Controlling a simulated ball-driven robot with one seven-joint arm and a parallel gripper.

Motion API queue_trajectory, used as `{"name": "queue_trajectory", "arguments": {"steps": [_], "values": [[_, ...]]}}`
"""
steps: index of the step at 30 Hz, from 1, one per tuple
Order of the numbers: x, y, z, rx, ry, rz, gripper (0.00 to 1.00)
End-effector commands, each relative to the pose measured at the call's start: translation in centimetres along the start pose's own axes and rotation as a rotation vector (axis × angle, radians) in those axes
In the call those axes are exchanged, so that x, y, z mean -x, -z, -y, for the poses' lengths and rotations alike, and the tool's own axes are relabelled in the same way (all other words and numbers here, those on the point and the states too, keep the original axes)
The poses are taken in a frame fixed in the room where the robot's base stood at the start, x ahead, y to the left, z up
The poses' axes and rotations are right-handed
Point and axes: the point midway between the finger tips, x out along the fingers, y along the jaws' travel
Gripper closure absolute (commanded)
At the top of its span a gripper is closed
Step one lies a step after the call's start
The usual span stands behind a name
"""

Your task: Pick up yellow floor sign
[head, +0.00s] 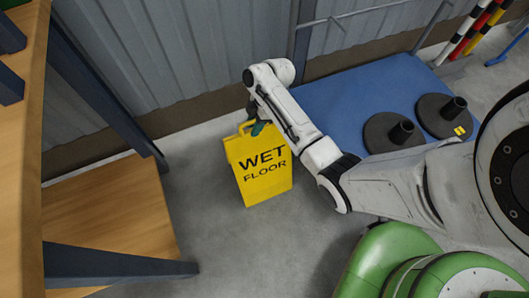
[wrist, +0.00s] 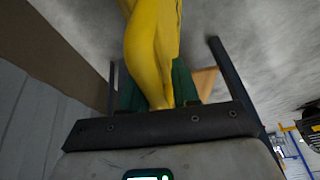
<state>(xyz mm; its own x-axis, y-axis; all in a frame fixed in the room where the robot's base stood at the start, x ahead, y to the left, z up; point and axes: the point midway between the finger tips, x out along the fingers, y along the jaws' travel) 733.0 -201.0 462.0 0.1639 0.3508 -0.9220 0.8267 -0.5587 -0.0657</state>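The yellow floor sign (head: 262,178) reads "WET FLOOR" and hangs or stands upright near the concrete floor; I cannot tell whether its lower edge touches. Its handle is at the top. My gripper (head: 257,128) is at that handle, with a green finger showing against it. In the wrist view, the yellow sign (wrist: 152,45) runs down between the green fingers of my gripper (wrist: 158,94), which press close on both sides of it. The sign's far end is out of the wrist view.
A wooden shelf (head: 110,215) with dark legs stands at the left. A blue platform (head: 330,100) with black round bases (head: 394,133) is at the right. A corrugated wall (head: 150,50) runs behind. Bare floor (head: 240,250) lies in front of the sign.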

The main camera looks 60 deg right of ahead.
Motion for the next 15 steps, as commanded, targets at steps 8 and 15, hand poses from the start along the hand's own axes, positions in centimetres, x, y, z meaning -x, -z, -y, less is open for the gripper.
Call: {"name": "queue_trajectory", "arguments": {"steps": [8,15], "values": [[0.0,0.0,0.0,0.0,0.0,0.0,0.97],[0.0,-0.01,-0.02,0.0,-0.001,0.0,1.0]]}}
